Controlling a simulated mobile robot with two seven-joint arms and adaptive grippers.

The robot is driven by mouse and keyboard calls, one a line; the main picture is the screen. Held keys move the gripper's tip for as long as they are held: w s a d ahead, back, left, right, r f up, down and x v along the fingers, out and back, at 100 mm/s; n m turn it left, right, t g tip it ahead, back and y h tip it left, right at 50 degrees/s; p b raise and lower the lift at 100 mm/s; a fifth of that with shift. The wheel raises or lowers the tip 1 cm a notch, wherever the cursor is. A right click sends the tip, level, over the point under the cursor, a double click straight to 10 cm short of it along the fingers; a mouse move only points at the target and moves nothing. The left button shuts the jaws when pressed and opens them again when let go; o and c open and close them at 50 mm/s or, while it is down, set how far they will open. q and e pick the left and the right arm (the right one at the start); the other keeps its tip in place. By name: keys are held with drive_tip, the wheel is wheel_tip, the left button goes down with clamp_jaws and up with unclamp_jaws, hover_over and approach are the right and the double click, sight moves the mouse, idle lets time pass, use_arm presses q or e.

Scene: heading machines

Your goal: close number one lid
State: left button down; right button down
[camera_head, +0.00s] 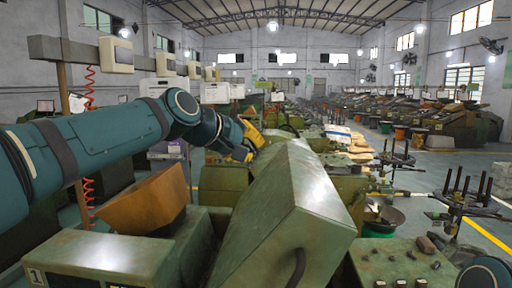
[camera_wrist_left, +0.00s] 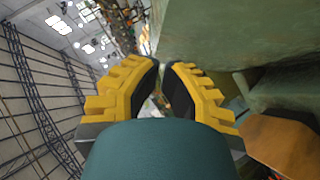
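The machine marked with a number 1 plate (camera_head: 36,276) stands at the lower left in the head view. A large green metal lid (camera_head: 290,205) rises at a slant in the middle, raised above the machine body (camera_head: 110,255). In the left wrist view a green metal surface (camera_wrist_left: 250,40), likely this lid, fills the upper right. My left gripper (camera_head: 250,145) is just beyond the lid's upper edge, partly hidden by it. In the wrist view its yellow fingers (camera_wrist_left: 162,70) are apart with nothing between them. Contact with the lid cannot be told. My right gripper is out of view.
An orange-brown hopper (camera_head: 147,200) sits left of the lid, and also shows in the wrist view (camera_wrist_left: 285,145). A green control panel (camera_head: 395,262) with knobs is at the lower right. More machines fill the background; an aisle (camera_head: 430,180) runs at right.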

sight(294, 169)
use_arm(q)
drive_tip(key=x, duration=0.3)
drive_tip(key=s+x, duration=0.1)
drive_tip(key=x, duration=0.2)
drive_tip(key=d+f+x, duration=0.1)
drive_tip(key=x, duration=0.2)
drive_tip(key=shift+d+f+p, duration=0.2)
drive_tip(key=shift+d+p, duration=0.15)
drive_tip(key=shift+p, duration=0.05)
drive_tip(key=shift+d+f, duration=0.3)
drive_tip(key=shift+d, duration=0.05)
drive_tip(key=shift+f, duration=0.1)
